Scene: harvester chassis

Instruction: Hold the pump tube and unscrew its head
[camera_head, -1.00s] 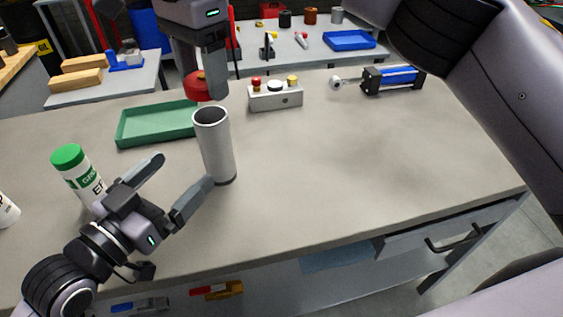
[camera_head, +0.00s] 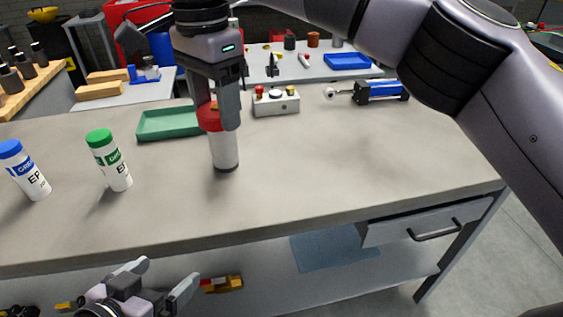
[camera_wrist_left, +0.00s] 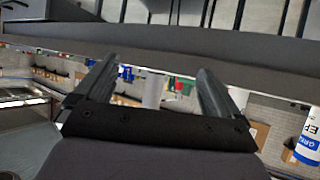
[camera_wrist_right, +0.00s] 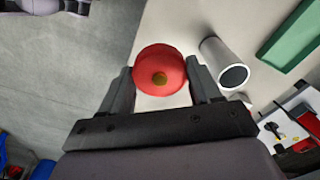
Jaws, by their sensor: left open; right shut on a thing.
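The pump tube (camera_head: 224,150), a pale cylinder, stands upright on the workbench. The right wrist view shows its open top (camera_wrist_right: 233,77), with the red pump head (camera_wrist_right: 160,70) apart from it. My right gripper (camera_head: 222,122) is shut on the pump head, which also shows in the head view (camera_head: 208,118). There the head and fingers overlap the tube's upper part and hide its rim. My left gripper (camera_head: 163,275) is open and empty, low at the bench's front side, away from the tube. Its open fingers also show in the left wrist view (camera_wrist_left: 158,72).
A green-capped bottle (camera_head: 109,160) and a blue-capped bottle (camera_head: 25,170) stand left on the workbench (camera_head: 330,170). Behind are a green tray (camera_head: 165,124), a button box (camera_head: 276,102) and a blue cylinder unit (camera_head: 380,91). The bench's middle right is clear.

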